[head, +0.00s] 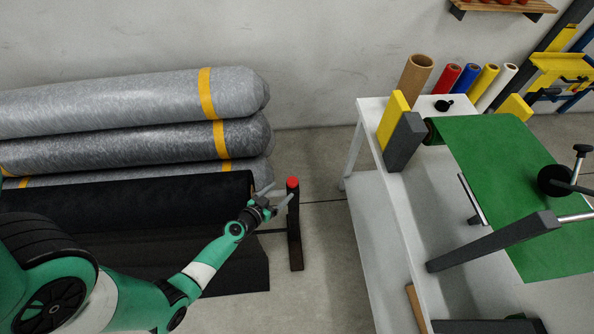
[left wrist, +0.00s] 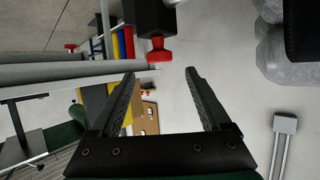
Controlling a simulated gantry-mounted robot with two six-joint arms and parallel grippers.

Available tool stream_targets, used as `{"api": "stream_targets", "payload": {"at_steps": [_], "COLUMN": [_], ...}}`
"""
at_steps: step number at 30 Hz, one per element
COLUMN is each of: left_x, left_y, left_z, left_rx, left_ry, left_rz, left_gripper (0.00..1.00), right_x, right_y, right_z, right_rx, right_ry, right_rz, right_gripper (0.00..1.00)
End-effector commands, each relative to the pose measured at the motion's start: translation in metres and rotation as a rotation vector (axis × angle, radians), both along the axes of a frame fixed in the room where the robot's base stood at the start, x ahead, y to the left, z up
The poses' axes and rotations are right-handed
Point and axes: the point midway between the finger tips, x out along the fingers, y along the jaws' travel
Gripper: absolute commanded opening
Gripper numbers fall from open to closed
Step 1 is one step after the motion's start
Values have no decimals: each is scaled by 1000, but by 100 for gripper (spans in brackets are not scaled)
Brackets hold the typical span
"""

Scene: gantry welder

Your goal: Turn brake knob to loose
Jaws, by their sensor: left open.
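A red knob (head: 293,183) sits on top of a dark upright post (head: 295,235) at the right end of the black roll. In the left wrist view the red knob (left wrist: 159,52) shows just beyond the fingertips, between their lines, against a black block (left wrist: 155,17). I take it to be the brake knob; which way it is set I cannot tell. My left gripper (head: 277,199) is open and empty, close to the left of the post and slightly below the knob in the picture. In the left wrist view my left gripper (left wrist: 160,74) has both fingers apart. My right gripper is not visible.
The black roll (head: 150,193) and its hanging sheet lie beside my left arm. Large grey rolls (head: 120,107) are stacked behind. A white table (head: 375,125) with green sheet (head: 490,150) stands to the right. Bare floor (head: 325,220) separates post and table.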

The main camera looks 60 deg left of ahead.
Motion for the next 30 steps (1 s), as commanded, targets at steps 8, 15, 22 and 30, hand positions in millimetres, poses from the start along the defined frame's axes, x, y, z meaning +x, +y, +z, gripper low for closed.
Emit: {"api": "stream_targets", "payload": {"at_steps": [8, 15, 22, 30], "left_x": [35, 77, 93, 94], "left_y": [19, 43, 52, 52], "left_z": [-21, -41, -46, -45], "left_rx": [2, 1, 2, 1], "left_ry": [-3, -3, 0, -1], "left_rz": [0, 1, 1, 1], "left_gripper": [80, 80, 80, 73], "right_x": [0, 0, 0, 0], "right_y": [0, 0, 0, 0], "right_z": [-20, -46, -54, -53], "right_rx": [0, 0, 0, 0], "right_ry": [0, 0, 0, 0], "right_rz": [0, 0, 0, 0], "right_gripper": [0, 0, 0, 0]}}
